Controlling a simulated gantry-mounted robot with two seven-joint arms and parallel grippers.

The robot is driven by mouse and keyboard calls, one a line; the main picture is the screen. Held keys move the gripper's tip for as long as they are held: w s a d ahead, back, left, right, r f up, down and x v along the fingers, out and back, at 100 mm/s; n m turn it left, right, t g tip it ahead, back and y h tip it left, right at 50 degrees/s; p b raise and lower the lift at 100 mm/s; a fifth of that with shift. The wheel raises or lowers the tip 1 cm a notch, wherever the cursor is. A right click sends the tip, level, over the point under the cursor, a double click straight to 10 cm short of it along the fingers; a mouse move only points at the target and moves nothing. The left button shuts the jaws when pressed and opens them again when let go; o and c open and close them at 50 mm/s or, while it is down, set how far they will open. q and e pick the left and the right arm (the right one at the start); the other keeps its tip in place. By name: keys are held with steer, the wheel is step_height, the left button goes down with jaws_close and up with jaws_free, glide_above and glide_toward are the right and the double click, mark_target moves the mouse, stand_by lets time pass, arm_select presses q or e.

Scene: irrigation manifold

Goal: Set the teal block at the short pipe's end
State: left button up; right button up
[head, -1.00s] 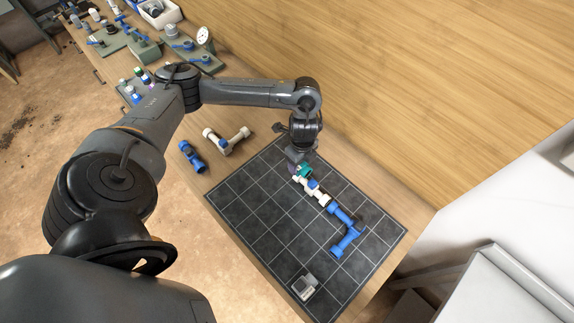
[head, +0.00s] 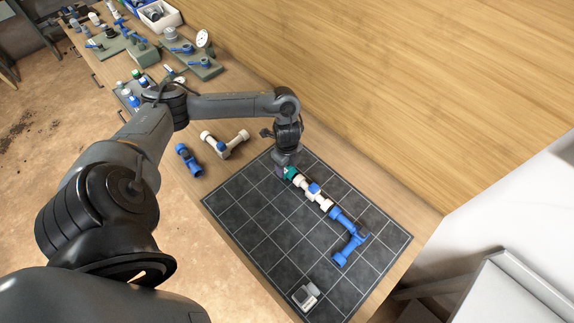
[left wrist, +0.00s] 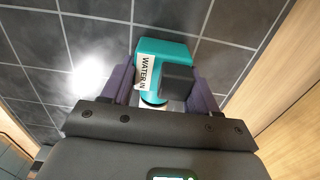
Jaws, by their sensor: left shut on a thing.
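The teal block (head: 291,173) has a white "WATER IN" label, seen in the left wrist view (left wrist: 165,48). My left gripper (head: 284,166) is shut on it, with a finger on each side in the left wrist view (left wrist: 160,88). The block is at the upper-left end of a pipe line on the dark grid mat (head: 265,225). Beside it is a short white pipe piece (head: 300,182). I cannot tell whether block and pipe touch. My right gripper is not in view.
The line continues through a white-and-blue fitting (head: 314,189) to blue pipes (head: 342,218). A grey device (head: 305,296) lies at the mat's near edge. A white tee (head: 226,146) and a blue fitting (head: 189,160) lie left of the mat. The mat's left side is clear.

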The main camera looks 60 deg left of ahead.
arm_select(q)
steer(key=shift+f, duration=0.1)
steer(key=o, duration=1.4)
steer(key=shift+o, duration=0.2)
